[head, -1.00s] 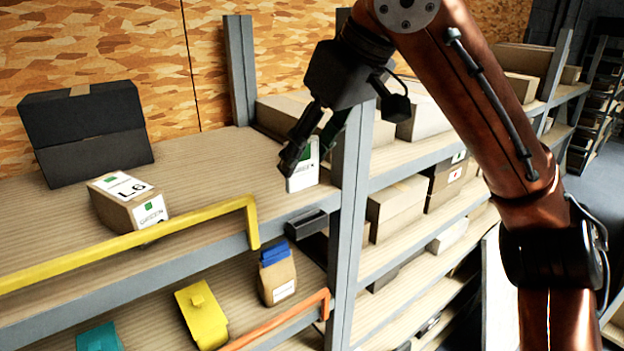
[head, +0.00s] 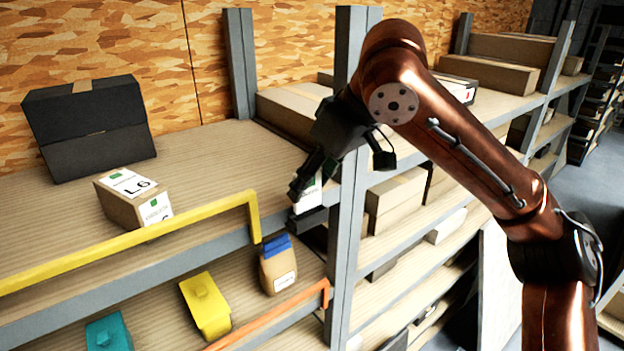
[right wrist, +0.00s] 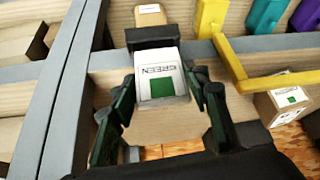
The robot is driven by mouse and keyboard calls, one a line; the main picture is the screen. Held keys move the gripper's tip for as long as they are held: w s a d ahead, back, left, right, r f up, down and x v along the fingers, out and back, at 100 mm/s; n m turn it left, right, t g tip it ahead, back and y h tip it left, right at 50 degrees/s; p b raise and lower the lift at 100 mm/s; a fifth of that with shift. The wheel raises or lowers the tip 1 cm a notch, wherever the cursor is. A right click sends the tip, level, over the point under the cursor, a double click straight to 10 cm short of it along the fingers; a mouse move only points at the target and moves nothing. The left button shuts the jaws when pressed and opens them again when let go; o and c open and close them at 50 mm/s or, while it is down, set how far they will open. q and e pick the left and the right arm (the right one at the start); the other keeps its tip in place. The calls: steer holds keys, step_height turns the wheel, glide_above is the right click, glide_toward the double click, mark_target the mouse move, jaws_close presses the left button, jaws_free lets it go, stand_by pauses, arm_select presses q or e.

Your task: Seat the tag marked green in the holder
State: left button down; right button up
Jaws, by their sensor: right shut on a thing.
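The white tag (right wrist: 158,75) with a green square and the word GREEN is between the fingers of my right gripper (right wrist: 163,88) in the right wrist view. In the head view the tag (head: 307,199) is partly hidden by the right gripper (head: 309,184), which is shut on it. The dark holder (head: 307,220) is fixed at the shelf's front edge, next to the grey post. The tag's lower end is right at the holder, which also shows in the right wrist view (right wrist: 150,37). I cannot tell whether the end is inside it. My left gripper is not in view.
A yellow rail (head: 130,240) runs along the shelf edge left of the holder. A cardboard box marked L6 (head: 128,200) and a black box (head: 95,130) stand on that shelf. The grey post (head: 345,215) is close on the right. Bins and a bag stand below.

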steer(key=shift+w+a+f, duration=0.1)
steer(key=shift+w+f, duration=0.1)
steer(key=shift+f, duration=0.1)
steer(key=shift+s+f, duration=0.1)
steer(key=shift+f, duration=0.2)
steer(key=o, duration=0.9)
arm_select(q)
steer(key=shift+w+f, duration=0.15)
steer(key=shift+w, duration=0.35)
arm_select(e)
steer(key=shift+o, duration=0.2)
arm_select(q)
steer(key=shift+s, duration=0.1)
arm_select(e)
steer(key=shift+r, duration=0.1)
steer(key=shift+r, duration=0.35)
arm_select(q)
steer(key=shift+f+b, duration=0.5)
steer(key=shift+b, duration=0.2)
arm_select(e)
steer(key=v, duration=1.2)
